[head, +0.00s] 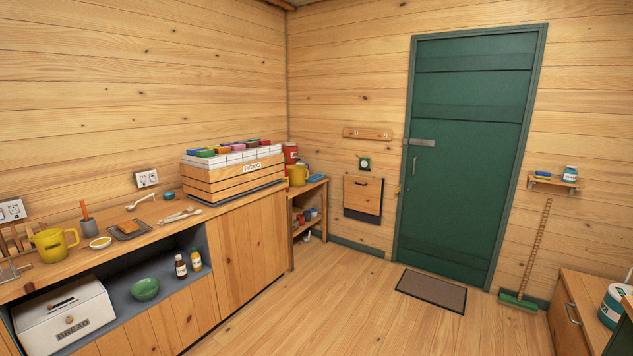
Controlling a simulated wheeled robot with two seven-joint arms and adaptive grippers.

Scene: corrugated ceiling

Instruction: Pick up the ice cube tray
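I cannot make out an ice cube tray for sure. A small dark tray (122,234) with a brown piece on it lies on the wooden counter at the left. A small blue object (543,174) sits on the little wall shelf at the right, too small to identify. Several coloured items (228,149) lie on top of the wooden picnic crate (228,181), above white blocks. Neither of my grippers is in view.
The counter (160,233) also holds a yellow mug (53,245), spoons and a grey cup. A bread box (66,315) and green bowl (145,289) sit below. The wooden floor is open towards the green door (466,150). A broom and cabinet (583,315) stand at right.

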